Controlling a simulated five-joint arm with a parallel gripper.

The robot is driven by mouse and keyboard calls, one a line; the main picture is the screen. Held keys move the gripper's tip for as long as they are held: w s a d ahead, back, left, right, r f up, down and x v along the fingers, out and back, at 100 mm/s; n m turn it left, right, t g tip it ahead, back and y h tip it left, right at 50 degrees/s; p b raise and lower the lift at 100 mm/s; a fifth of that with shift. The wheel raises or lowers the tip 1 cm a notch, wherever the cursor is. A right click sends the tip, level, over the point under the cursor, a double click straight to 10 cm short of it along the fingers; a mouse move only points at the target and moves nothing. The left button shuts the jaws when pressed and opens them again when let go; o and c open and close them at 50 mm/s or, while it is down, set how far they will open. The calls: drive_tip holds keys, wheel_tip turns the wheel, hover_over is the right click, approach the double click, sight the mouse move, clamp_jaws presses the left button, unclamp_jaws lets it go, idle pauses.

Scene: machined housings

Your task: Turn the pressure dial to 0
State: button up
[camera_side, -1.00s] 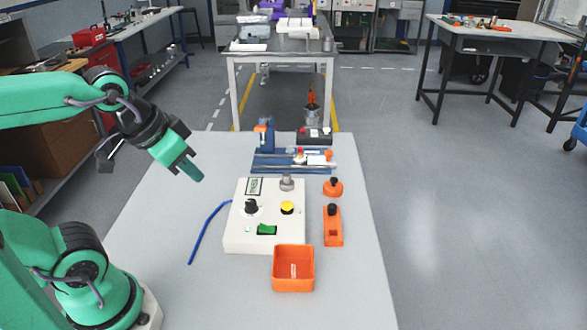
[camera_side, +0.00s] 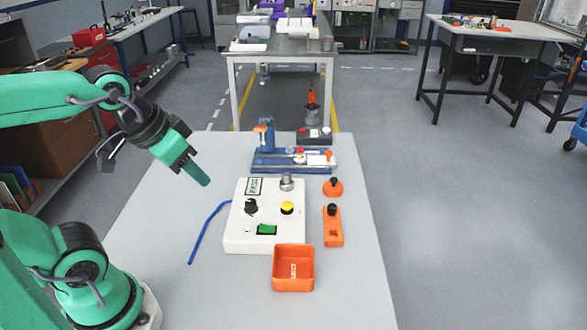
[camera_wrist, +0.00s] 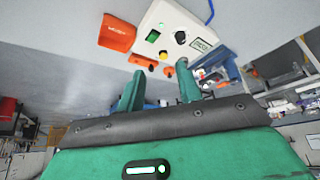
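The white control box (camera_side: 236,240) stands on the grey table. A black knob (camera_side: 251,206), which looks like the dial, is on its upper left. Its scale is too small to read. The knob also shows in the wrist view (camera_wrist: 180,38). My gripper (camera_side: 203,178) is in the air to the left of and above the box, tilted down to the right. In the wrist view my two green fingers (camera_wrist: 160,86) are apart with nothing between them. The gripper touches nothing.
The box also bears a yellow button (camera_side: 287,207), a green switch (camera_side: 267,229), a silver knob (camera_side: 286,183) and a label (camera_side: 254,186). An orange bin (camera_side: 293,283) sits in front. Orange parts (camera_side: 333,228) stand right. A blue fixture (camera_side: 262,163) is behind. A blue cable (camera_side: 206,232) lies left.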

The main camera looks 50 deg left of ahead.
drive_tip(key=shift+o, duration=1.2)
drive_tip(key=shift+w, duration=0.2)
drive_tip(key=n+g, duration=0.5)
drive_tip(key=n, duration=1.4)
hover_over(251, 202)
drive_tip(key=f, duration=1.1)
drive_tip(key=shift+s+d, duration=0.1)
drive_tip(key=shift+s, duration=0.1)
drive_tip(key=shift+w+f+n+g, duration=0.3)
drive_tip(key=shift+f+n, duration=0.25)
drive_tip(key=shift+n, duration=0.15)
drive_tip(key=shift+f, duration=0.2)
drive_tip(key=shift+f, duration=3.7)
drive_tip(key=c, duration=1)
